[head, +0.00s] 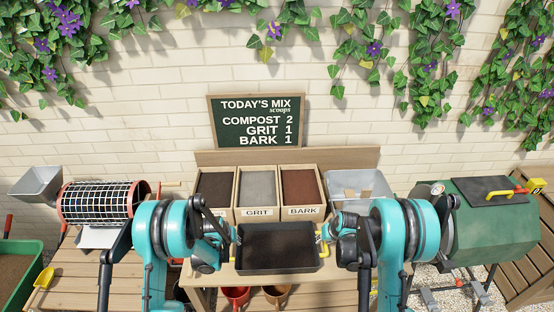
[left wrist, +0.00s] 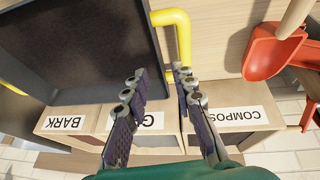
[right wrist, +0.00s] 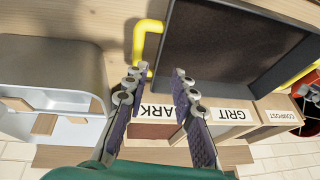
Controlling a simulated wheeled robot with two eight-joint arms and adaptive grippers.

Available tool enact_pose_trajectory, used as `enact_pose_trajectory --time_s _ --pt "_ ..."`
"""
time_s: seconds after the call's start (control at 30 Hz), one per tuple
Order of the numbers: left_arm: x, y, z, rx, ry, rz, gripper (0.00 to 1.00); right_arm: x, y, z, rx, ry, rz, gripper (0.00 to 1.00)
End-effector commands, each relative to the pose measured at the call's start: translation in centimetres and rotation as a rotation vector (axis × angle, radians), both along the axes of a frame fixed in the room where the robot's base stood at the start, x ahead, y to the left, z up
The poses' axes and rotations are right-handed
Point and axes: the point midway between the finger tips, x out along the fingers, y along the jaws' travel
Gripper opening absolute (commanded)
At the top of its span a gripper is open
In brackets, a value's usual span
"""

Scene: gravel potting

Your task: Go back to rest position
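A black tray (head: 277,268) with dark contents and yellow side handles sits on the wooden bench in front of the labelled bins. My left gripper (head: 232,240) is at the tray's left handle. In the left wrist view the fingers (left wrist: 160,80) are apart, and the yellow handle (left wrist: 183,35) shows beyond their tips. My right gripper (head: 326,232) is at the tray's right handle. In the right wrist view its fingers (right wrist: 155,80) are apart, with the yellow handle (right wrist: 139,42) just beyond the left finger. Whether either gripper touches a handle is unclear.
The grit bin (head: 258,188), bark bin (head: 302,188) and compost bin (head: 215,188) stand behind the tray. A clear tub (head: 358,184) is right of them. A sieve drum (head: 97,203) is at left, a green drum (head: 490,225) at right. A red scoop (left wrist: 270,55) shows near the compost bin.

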Motion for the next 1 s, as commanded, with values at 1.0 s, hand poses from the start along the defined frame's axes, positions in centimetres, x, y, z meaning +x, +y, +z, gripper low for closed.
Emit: enact_pose_trajectory --time_s 1.0 --pt "-18.1 -0.2 17.1 0.091 -0.155 -0.023 0.26 -17.7 0.4 13.4 -0.086 -0.158 -0.049 0.26"
